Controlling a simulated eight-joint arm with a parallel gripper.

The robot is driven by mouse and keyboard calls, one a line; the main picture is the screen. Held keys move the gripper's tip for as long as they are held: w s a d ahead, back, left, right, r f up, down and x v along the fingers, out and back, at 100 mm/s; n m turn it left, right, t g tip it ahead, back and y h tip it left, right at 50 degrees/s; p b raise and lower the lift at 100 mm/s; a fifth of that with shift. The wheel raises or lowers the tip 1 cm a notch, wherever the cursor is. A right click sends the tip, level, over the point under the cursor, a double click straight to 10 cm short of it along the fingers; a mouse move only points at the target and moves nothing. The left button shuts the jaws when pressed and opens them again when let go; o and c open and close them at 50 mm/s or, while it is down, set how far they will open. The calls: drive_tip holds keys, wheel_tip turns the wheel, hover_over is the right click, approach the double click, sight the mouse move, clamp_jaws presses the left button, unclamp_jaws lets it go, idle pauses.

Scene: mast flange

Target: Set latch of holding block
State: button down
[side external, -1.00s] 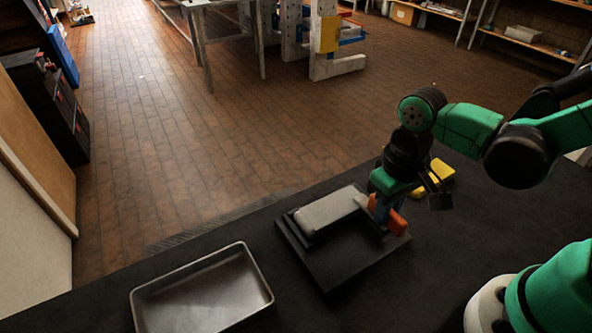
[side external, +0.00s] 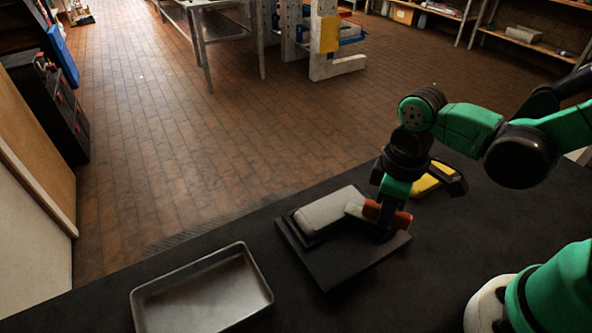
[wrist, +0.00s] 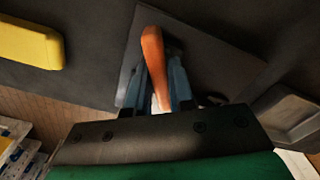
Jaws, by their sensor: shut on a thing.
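The holding block is a dark base plate (side external: 345,262) on the black bench, with a light grey rounded block (side external: 328,208) lying on it. At its right end is the latch, with an orange handle (side external: 401,220) and a pale tip (side external: 354,210) that points left at the grey block's near right corner. I cannot tell whether the tip touches the block. My gripper (side external: 384,227) points down, shut on the orange handle. In the wrist view the handle (wrist: 152,45) runs between the two bluish fingers (wrist: 160,92). The latch's pivot is hidden.
An empty metal tray (side external: 137,304) stands on the bench at the front left. A yellow object (side external: 428,182) lies behind my gripper, and it also shows at the wrist view's upper left (wrist: 30,42). Bare bench lies between the tray and the base plate.

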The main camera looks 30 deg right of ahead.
drive_tip(key=n, duration=0.6)
drive_tip(key=shift+n, duration=0.3)
drive_tip(key=n, duration=0.5)
idle(0.4)
drive_tip(key=c, duration=0.8)
unclamp_jaws()
drive_tip(key=shift+o, duration=0.2)
drive_tip(key=shift+r, duration=2.8)
